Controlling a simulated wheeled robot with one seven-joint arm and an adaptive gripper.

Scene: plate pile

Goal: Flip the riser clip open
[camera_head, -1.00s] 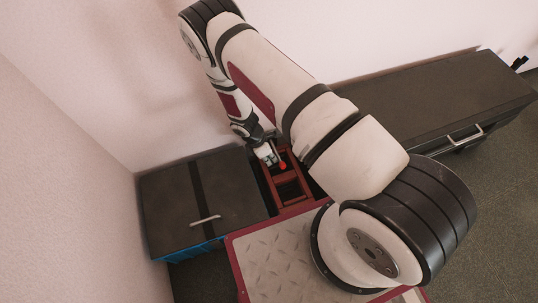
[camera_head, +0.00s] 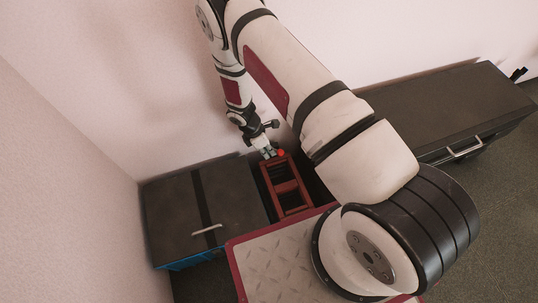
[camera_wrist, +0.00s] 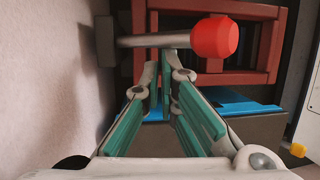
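A grey bar (camera_wrist: 150,40) with a red knob (camera_wrist: 214,37) on its right end crosses the top of the wrist view; I take it for the riser clip. Its left end meets a dark block (camera_wrist: 106,41). The red knob (camera_head: 281,152) also shows in the head view, at the far end of the red frame (camera_head: 289,212). In the head view, my gripper (camera_head: 268,153) is small beside the knob.
A dark-topped cabinet (camera_head: 175,220) stands left of the red frame. A long dark chest (camera_head: 450,105) stands to the right. A pale wall (camera_wrist: 50,90) is close on the left in the wrist view. A blue edge (camera_wrist: 245,107) lies beyond the fingers.

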